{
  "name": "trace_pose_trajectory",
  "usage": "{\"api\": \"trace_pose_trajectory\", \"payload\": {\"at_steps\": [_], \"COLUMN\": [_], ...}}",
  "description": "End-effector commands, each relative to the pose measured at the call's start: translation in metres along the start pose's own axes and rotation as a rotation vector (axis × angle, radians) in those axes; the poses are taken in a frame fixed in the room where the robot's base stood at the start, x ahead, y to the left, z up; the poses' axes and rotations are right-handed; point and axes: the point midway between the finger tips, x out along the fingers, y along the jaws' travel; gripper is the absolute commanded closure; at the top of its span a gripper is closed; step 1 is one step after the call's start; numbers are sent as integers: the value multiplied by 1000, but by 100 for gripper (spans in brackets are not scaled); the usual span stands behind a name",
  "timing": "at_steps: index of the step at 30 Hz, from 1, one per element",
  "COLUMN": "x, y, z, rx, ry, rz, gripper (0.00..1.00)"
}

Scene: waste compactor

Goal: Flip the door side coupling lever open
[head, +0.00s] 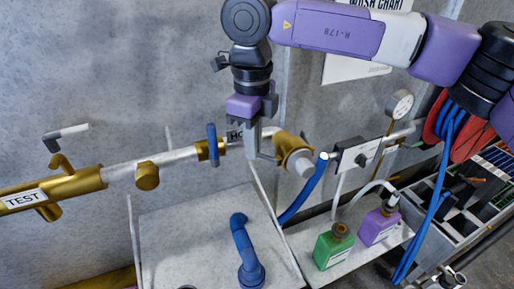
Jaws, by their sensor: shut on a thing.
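My gripper (255,147) points down in the middle of the head view, in front of the grey wall, just left of a brass coupling (294,152). Its fingers are closed on a thin grey part beside the coupling, which looks like the coupling lever; the fingers cover most of it. The coupling has a pale open end facing lower right. A blue valve handle (212,146) stands upright on the pipe to the left, apart from my gripper.
A brass pipe marked TEST (50,193) runs along the left. A grey box (185,235) with a blue pipe (245,255) stands below. Green (333,247) and purple (379,225) bottles stand on a shelf at right. A gauge (400,104) is on the wall side.

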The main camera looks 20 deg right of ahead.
Motion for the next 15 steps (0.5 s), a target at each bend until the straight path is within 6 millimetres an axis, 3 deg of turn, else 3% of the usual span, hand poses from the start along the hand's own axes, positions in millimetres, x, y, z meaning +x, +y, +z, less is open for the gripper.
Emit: {"api": "trace_pose_trajectory", "payload": {"at_steps": [15], "x": [1], "y": [27], "z": [-6], "rx": [-488], "ry": [-2], "rz": [-1], "gripper": [100]}}
